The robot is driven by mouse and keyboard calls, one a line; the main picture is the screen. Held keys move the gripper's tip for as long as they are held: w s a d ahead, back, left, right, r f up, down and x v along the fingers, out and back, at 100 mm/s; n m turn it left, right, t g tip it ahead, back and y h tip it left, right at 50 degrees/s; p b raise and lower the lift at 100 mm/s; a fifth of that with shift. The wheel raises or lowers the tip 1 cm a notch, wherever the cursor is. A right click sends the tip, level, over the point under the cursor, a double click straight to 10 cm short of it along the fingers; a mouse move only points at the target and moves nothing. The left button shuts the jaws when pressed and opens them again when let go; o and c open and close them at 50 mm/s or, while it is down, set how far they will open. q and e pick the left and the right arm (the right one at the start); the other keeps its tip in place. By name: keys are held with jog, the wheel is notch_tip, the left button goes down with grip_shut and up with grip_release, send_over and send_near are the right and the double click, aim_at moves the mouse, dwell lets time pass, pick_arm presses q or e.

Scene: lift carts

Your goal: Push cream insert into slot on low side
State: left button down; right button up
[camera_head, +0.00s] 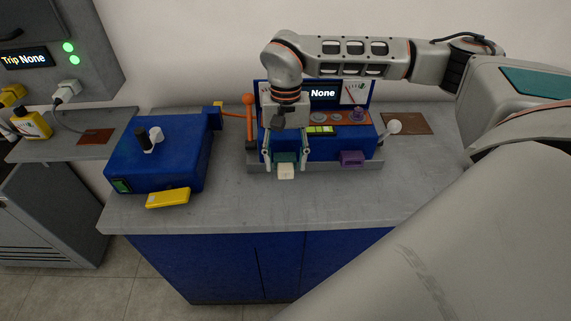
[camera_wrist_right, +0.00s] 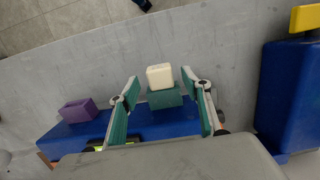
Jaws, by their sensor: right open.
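The cream insert (camera_head: 286,173) is a small pale block at the front of the blue bench device (camera_head: 332,151). It sits at the outer end of a teal block (camera_head: 285,157) that sticks out of the device's low front side. In the right wrist view the cream insert (camera_wrist_right: 160,77) stands against the teal block (camera_wrist_right: 165,98). My right gripper (camera_head: 287,165) is open and points down at the device front, with one finger on each side of the teal block and cream insert. In the right wrist view there are gaps between the fingers (camera_wrist_right: 160,82) and both blocks. The slot opening is hidden.
A purple block (camera_head: 351,158) sticks out of the device front, right of the teal one. An orange lever (camera_head: 249,115) and a white-knobbed lever (camera_head: 393,127) flank the device. A blue box (camera_head: 160,160) and yellow block (camera_head: 168,198) stand left. The front counter (camera_head: 290,208) is clear.

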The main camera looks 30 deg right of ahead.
notch_tip(320, 180, up, 10)
jog(key=w, duration=0.1)
jog(key=shift+d, duration=0.4)
jog(key=shift+w, duration=0.1)
